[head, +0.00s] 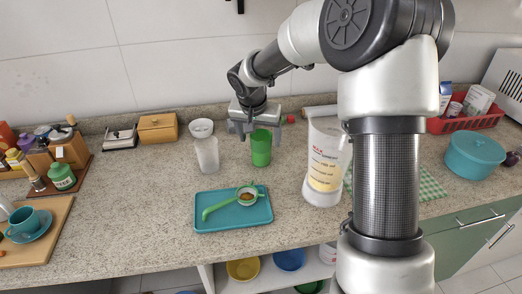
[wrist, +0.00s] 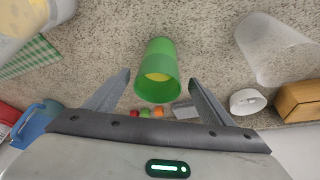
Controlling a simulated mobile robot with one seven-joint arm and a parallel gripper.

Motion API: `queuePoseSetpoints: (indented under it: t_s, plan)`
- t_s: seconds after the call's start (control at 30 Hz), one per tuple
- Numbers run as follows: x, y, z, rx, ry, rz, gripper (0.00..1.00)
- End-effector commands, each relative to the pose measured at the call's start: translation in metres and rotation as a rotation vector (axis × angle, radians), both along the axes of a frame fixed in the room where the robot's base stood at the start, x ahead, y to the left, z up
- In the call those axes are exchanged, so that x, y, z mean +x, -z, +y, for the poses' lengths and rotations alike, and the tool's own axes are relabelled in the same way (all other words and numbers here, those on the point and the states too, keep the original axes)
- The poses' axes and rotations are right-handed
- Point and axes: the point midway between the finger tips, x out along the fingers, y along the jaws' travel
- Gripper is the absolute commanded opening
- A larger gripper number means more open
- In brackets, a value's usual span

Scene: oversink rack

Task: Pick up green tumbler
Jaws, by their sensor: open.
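The green tumbler (head: 261,148) stands upright on the speckled counter, behind the teal tray, in the head view. In the wrist view the green tumbler (wrist: 157,72) shows from above, with something yellow visible inside it. My gripper (head: 252,132) is just above the tumbler in the head view and hides part of its top. In the wrist view my gripper (wrist: 160,80) is open, with one finger on each side of the tumbler and visible gaps between. The fingers hold nothing.
A clear tumbler (head: 207,155) stands close on the left. The teal tray (head: 215,226) with a green ladle (head: 218,207) lies in front. A wooden box (head: 158,128) and white bowl (head: 201,128) are behind, at left.

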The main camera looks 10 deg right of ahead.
Motion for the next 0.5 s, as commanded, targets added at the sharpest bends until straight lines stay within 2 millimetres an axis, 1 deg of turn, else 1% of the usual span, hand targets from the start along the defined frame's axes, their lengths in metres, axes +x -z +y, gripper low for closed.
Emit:
queuePoseSetpoints:
  t_s: [0.03, 0.1, 0.23, 0.33, 0.5]
  plan:
    - [0.002, 0.008, -0.003, 0.003, 0.003, 0.003, 0.76]
    - [0.007, 0.018, -0.007, 0.002, 0.002, 0.005, 0.76]
    - [0.014, 0.034, -0.01, 0.001, 0.001, 0.004, 0.76]
    - [0.017, 0.039, -0.011, 0.0, 0.001, 0.002, 0.76]
    - [0.017, 0.04, -0.012, 0.0, 0.001, 0.001, 0.76]
